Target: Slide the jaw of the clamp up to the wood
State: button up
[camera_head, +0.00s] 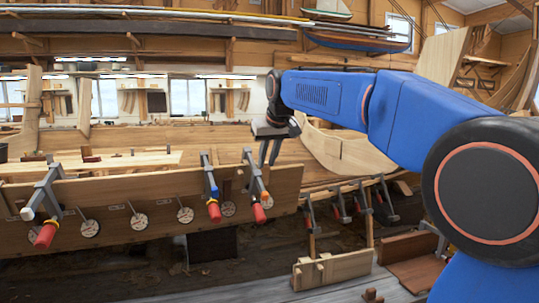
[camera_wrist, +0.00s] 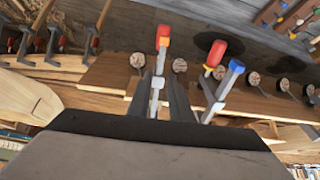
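Several clamps sit along the top edge of a wooden plank (camera_head: 120,205) in the head view. The right one (camera_head: 256,180) has an orange part and a red handle. The middle one (camera_head: 210,185) has a blue part and a red handle, and the left one (camera_head: 45,203) has a pale tip and a red handle. My gripper (camera_head: 269,163) is just above and right of the orange-marked clamp, fingers apart. In the wrist view the orange-and-red clamp (camera_wrist: 162,50) shows beyond and between my fingers (camera_wrist: 160,92); contact is unclear. The blue-ended clamp (camera_wrist: 230,80) is to the right.
Several round discs (camera_head: 139,221) sit along the plank. More clamps (camera_head: 342,208) hang at the right on another piece. A wooden stand (camera_head: 333,267) is on the floor at lower right. The space above the plank to the left is mostly clear.

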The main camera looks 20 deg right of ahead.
aim_at(259, 175)
jog(key=shift+x, duration=5.25)
jog(key=shift+w+a+r, duration=0.15)
jog(key=shift+w+r, duration=0.05)
jog(key=shift+w, duration=0.4)
jog(key=shift+c, duration=0.4)
jog(key=shift+w+a+r, duration=0.15)
jog(key=shift+w+r, duration=0.7)
jog(key=shift+w, duration=0.25)
jog(key=shift+s+f, duration=0.1)
jog(key=shift+s, duration=0.1)
jog(key=shift+s+f, duration=0.1)
jog(key=shift+s, duration=0.25)
jog(key=shift+o, duration=0.3)
jog(key=shift+o, duration=0.9)
jog(key=v, duration=0.9)
